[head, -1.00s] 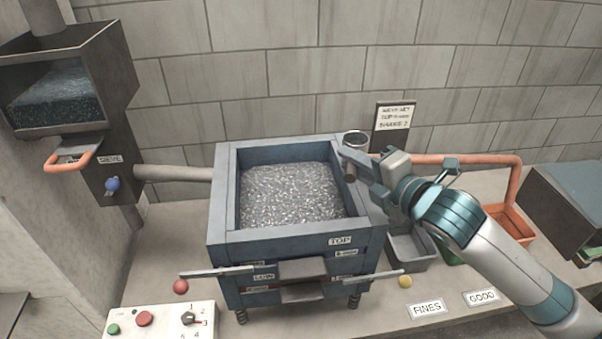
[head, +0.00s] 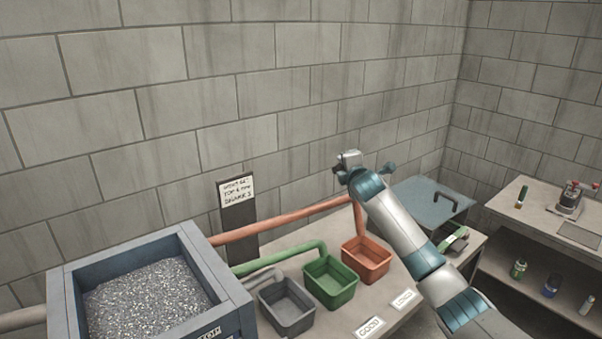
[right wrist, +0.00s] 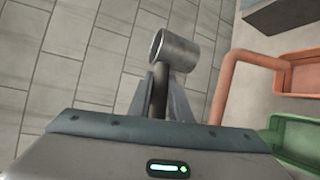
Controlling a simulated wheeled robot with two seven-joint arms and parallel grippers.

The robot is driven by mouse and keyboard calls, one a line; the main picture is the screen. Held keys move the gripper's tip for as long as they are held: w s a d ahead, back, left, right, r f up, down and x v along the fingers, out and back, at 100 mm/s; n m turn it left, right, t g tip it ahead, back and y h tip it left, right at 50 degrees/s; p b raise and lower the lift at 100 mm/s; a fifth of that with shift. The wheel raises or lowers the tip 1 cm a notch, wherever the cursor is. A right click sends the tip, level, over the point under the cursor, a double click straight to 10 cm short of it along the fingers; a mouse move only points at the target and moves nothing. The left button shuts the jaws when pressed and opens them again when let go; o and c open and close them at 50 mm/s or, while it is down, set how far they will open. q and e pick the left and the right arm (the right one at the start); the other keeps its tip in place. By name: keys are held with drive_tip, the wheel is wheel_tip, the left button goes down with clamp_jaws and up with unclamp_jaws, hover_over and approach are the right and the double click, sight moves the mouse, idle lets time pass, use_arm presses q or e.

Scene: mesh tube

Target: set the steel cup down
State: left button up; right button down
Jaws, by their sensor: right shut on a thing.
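The steel cup (right wrist: 177,50) is a short round metal cup with a dark handle (right wrist: 160,88). In the right wrist view it is held ahead of my right gripper (right wrist: 160,100), whose two fingers are shut on the handle. The cup's mouth is turned to the left in that view. In the head view my right gripper (head: 347,170) is raised in front of the wall, above and behind the orange bin. My left gripper is not in view.
A blue-framed box (head: 235,290) of grey grains stands at lower left. Grey (head: 287,318), green (head: 331,292) and orange (head: 367,268) bins stand beside it under pipes. A blue-grey lidded box (head: 425,203) with a handle is further right. A bench (head: 520,225) with bottles below stands at far right.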

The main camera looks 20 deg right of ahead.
drive_tip(key=s+d+f+m+g+h, duration=0.2)
drive_tip(key=d+h, duration=0.1)
drive_tip(key=d, duration=0.5)
drive_tip(key=s+d+f+m+g+h, duration=0.1)
drive_tip(key=s+d+f+m+h, duration=0.15)
drive_tip(key=d, duration=0.45)
drive_tip(key=s+d+f+m+g+h, duration=0.2)
drive_tip(key=s+d+f, duration=0.1)
drive_tip(key=d, duration=0.5)
drive_tip(key=s+a+f+n+t+y, duration=0.15)
drive_tip(key=s+a, duration=0.25)
drive_tip(key=a, duration=0.7)
drive_tip(key=s+a+f+n+t+y, duration=0.1)
drive_tip(key=s+a+f+n+y, duration=0.3)
drive_tip(key=a, duration=0.7)
drive_tip(key=s+a+r+t+y, duration=0.15)
drive_tip(key=s+a, duration=0.35)
drive_tip(key=a, duration=0.6)
drive_tip(key=s+a+f+n+y+b, duration=0.2)
drive_tip(key=s+a+f+b, duration=0.1)
drive_tip(key=s+a, duration=0.4)
drive_tip(key=s+a+f+n+t+y+b, duration=0.1)
drive_tip(key=s+a+f+y+b, duration=0.1)
drive_tip(key=s+a+f+b, duration=0.2)
drive_tip(key=s+a, duration=0.3)
drive_tip(key=s, duration=0.1)
drive_tip(key=shift+f+n, duration=0.25)
drive_tip(key=shift+n, duration=0.15)
drive_tip(key=shift+d, duration=0.1)
